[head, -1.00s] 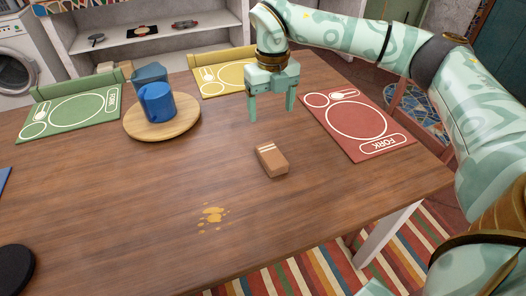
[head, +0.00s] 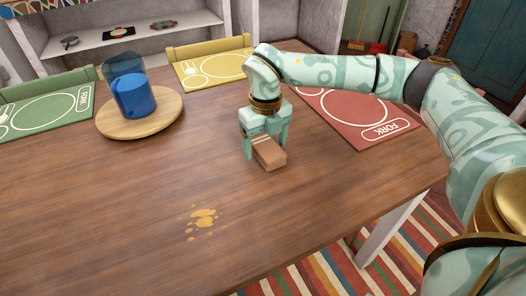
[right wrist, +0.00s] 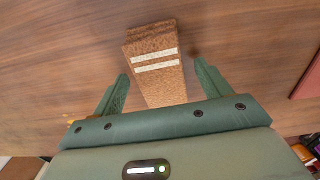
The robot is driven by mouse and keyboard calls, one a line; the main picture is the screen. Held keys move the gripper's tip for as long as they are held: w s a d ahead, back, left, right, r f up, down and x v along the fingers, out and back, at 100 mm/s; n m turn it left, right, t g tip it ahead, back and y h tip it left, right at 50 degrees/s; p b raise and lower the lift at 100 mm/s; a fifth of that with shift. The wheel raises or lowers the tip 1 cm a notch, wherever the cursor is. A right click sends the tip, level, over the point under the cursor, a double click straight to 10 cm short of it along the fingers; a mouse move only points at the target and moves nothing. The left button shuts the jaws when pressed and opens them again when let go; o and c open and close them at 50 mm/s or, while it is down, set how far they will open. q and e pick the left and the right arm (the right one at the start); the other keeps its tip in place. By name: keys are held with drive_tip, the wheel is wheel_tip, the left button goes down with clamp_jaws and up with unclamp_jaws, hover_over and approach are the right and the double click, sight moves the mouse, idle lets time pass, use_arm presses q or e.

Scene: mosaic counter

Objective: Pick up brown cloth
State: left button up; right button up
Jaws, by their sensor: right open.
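The brown cloth (head: 270,154) is a small folded block on the wooden table. In the right wrist view the cloth (right wrist: 158,75) shows two pale stripes. My right gripper (head: 266,150) is low over the cloth and open, with one finger on either side of it. In the right wrist view the right gripper's fingers (right wrist: 160,82) stand apart from the cloth, with a gap on each side. The near end of the cloth is partly hidden by the gripper body in that view. My left gripper is in neither view.
A yellow spill (head: 203,218) lies on the table (head: 110,200) in front. A round wooden board (head: 140,128) holds a blue pitcher (head: 133,95). Green (head: 45,112), yellow (head: 212,69) and red (head: 358,118) placemats lie along the edges. The table's near left is clear.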

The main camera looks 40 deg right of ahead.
sight(265, 146)
drive_tip(key=shift+r, duration=0.15)
drive_tip(key=c, duration=1.1)
drive_tip(key=shift+o, duration=0.2)
